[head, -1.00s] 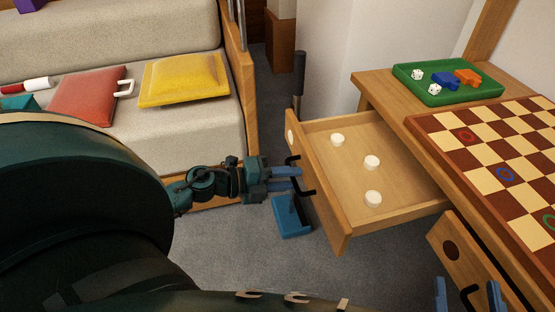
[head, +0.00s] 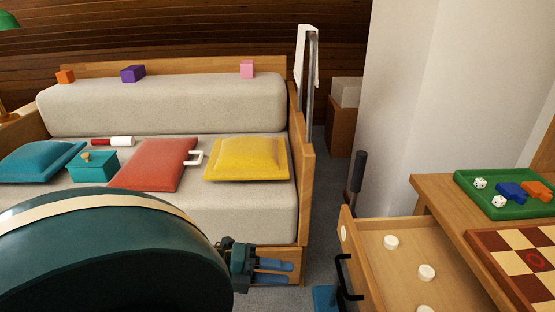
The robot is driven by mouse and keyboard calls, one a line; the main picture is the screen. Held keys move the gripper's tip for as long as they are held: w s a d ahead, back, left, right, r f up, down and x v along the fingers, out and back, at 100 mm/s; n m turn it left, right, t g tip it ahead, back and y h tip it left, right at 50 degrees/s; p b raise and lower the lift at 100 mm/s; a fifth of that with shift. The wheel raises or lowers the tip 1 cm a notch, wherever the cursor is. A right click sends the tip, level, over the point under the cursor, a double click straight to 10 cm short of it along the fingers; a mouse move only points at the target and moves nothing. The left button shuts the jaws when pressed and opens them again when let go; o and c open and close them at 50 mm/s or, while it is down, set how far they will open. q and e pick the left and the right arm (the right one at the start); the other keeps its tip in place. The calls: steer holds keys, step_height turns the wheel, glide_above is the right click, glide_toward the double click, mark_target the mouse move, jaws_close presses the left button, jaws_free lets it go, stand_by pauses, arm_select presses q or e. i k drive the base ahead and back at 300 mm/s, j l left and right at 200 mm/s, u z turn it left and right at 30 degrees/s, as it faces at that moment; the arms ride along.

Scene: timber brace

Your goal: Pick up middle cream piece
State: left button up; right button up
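Three round cream pieces lie in the open wooden drawer (head: 385,268) at the lower right. The middle cream piece (head: 426,272) sits between a farther cream piece (head: 391,242) and a nearer one (head: 424,308) cut by the bottom edge. My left gripper (head: 273,271) is left of the drawer's black handle (head: 343,275), apart from it. Its two blue fingers show a gap with nothing between them. My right gripper is out of view.
A table right of the drawer carries a green tray (head: 463,184) with dice and blocks, and a checkered board (head: 490,246). The sofa (head: 255,205) with cushions stands at left. A blue object (head: 324,298) is below the handle.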

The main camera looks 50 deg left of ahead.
mark_target(425, 273)
steer(key=k+j, duration=0.8)
steer(key=j, duration=0.1)
